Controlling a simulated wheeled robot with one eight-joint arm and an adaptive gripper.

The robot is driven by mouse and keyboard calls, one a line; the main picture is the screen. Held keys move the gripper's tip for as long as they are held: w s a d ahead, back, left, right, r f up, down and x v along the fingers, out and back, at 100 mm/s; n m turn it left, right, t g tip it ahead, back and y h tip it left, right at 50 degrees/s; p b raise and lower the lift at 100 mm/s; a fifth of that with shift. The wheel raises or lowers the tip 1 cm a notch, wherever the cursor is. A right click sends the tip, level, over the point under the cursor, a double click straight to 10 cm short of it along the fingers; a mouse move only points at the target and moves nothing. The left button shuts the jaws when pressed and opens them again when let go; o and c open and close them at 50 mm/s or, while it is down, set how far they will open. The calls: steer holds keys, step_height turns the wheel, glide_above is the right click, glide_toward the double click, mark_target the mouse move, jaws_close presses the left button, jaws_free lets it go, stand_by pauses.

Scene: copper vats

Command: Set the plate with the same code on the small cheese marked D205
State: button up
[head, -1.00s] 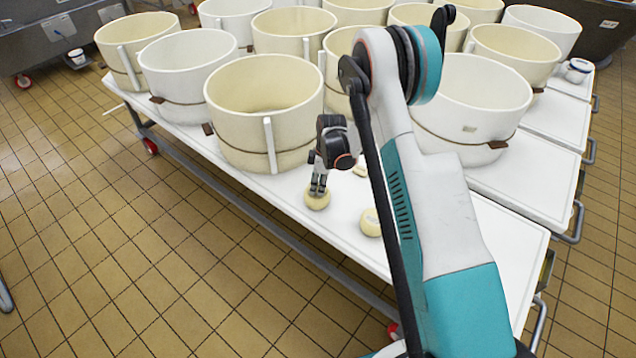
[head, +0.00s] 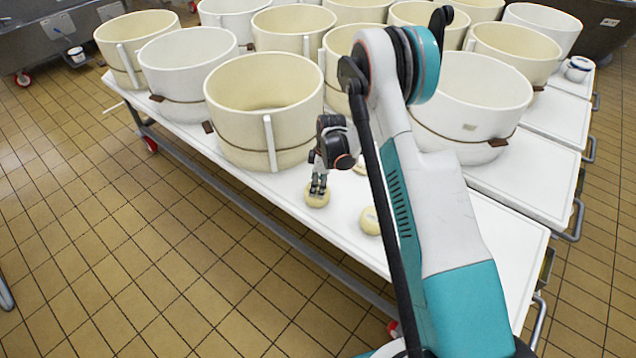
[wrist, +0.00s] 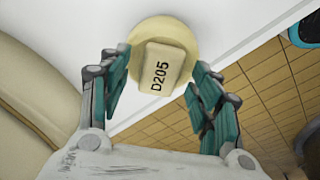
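A small round pale-yellow cheese (head: 317,201) stands near the front edge of the white table. In the wrist view a cream plate (wrist: 161,78) reading D205 lies over the cheese (wrist: 190,38), and the cheese's rim shows around it. Any mark on the cheese under the plate is hidden. My gripper (wrist: 157,75) is right above, with one finger on each side of the plate. The fingers look spread, with gaps between them and the plate. In the head view my gripper (head: 318,188) points down at this cheese. A second small cheese (head: 370,221) stands to the right, partly behind my arm.
Large cream and white vats stand on the tables (head: 290,190); the nearest vat (head: 240,125) is just behind my gripper. Another small pale item (head: 360,168) is partly hidden by my arm. The tiled floor (head: 150,250) in front is clear.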

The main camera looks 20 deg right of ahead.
steer(key=shift+r, duration=0.1)
step_height(320, 180, up, 12)
steer(key=d, duration=0.1)
steer(key=shift+s+d, duration=0.35)
